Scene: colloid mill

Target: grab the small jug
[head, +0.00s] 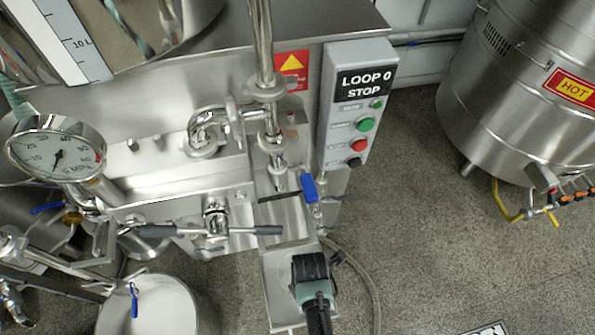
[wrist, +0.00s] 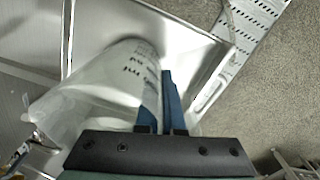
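The small jug (wrist: 95,95) is clear plastic with dark printed marks. It fills the left middle of the wrist view, with its wide mouth towards the lower left and its far end over a steel surface. My gripper (wrist: 162,80) has two blue fingers set close together at the jug's right side. The left finger shows through the clear wall and the right finger lies outside it, so they look shut on the wall. The contact itself is partly hidden. I cannot make out the small jug in the head view.
The steel surface (wrist: 190,45) has a raised edge, with speckled floor to its right. In the head view are the mill's pressure gauge (head: 57,152), the control box (head: 348,120), a blue-handled valve (head: 309,188) and a drum marked HOT (head: 530,120). Floor is free between mill and drum.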

